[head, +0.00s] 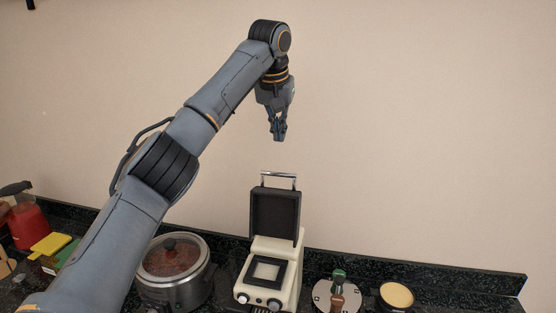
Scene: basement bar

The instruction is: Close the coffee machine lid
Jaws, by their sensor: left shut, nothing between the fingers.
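The cream machine (259,287) stands on the dark counter, with knobs on its front. Its dark lid (275,213) stands raised and upright at the back, with a metal handle (279,176) along its top edge. The dark square opening on top of the machine is uncovered. My left gripper (280,138) is shut and empty. It points down above the lid handle, with a clear gap between them in the picture. How far it is in depth from the lid I cannot tell. My right gripper is not in view.
A lidded metal pot (173,268) stands left of the machine. A round metal item (336,296) and a cup (396,296) are to its right. A red container (28,223) and a yellow block (50,244) are at far left. The wall behind is bare.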

